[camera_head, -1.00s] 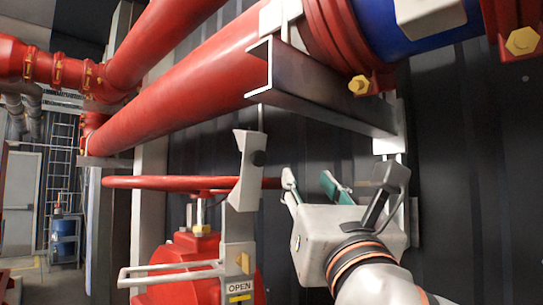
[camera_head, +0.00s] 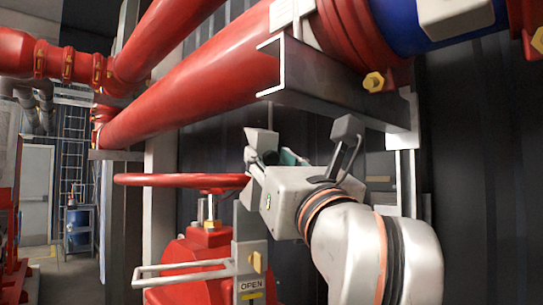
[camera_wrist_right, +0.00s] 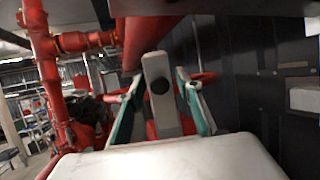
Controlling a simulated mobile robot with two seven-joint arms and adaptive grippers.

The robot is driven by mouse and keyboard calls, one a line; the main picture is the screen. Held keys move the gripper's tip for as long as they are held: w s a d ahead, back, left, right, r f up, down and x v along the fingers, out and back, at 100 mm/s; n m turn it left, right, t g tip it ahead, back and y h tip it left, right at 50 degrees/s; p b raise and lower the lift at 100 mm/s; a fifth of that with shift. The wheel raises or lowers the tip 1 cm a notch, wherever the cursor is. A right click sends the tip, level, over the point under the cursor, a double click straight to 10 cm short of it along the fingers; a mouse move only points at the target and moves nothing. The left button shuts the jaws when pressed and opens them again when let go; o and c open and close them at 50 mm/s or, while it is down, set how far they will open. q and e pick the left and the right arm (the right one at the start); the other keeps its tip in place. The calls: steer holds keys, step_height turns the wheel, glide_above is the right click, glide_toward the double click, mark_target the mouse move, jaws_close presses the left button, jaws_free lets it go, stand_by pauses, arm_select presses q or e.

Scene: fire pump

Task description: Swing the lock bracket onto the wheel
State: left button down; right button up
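The red wheel (camera_head: 150,180) lies flat, seen nearly edge-on, on top of the red valve (camera_head: 195,262) in the head view. The grey lock bracket (camera_head: 262,138) stands upright at the wheel's right side, its lower part largely hidden by my right gripper. In the right wrist view the bracket (camera_wrist_right: 160,75), with a dark round spot, stands between the two teal-padded fingers of my right gripper (camera_wrist_right: 160,100). The fingers are apart, with gaps visible on both sides of the bracket. My left gripper is not in view.
A thick red pipe (camera_head: 200,95) and a grey steel beam (camera_head: 330,90) run close above my right gripper. A pale U-shaped handle (camera_head: 180,273) and a plate marked OPEN (camera_head: 250,285) are below the wheel. A dark ribbed wall (camera_head: 480,190) stands behind.

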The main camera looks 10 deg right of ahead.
mark_target(267, 142)
steer(key=shift+c, duration=0.4)
jaws_close()
steer(key=shift+w+a+r+g, duration=0.1)
steer(key=shift+w+r+g, duration=0.25)
steer(key=shift+r+g, duration=0.3)
steer(key=shift+w+a+r+g+h, duration=0.25)
steer(key=shift+w+r+g+h, duration=0.05)
steer(key=shift+w+r+g, duration=0.6)
steer(key=shift+w+a+r+n+g+h, duration=0.15)
steer(key=shift+w+r+g, duration=0.15)
steer(key=shift+w+g, duration=0.25)
steer(key=shift+w+a+r+n+g+h, duration=0.15)
steer(key=shift+w+r+g, duration=0.15)
steer(key=shift+g, duration=0.4)
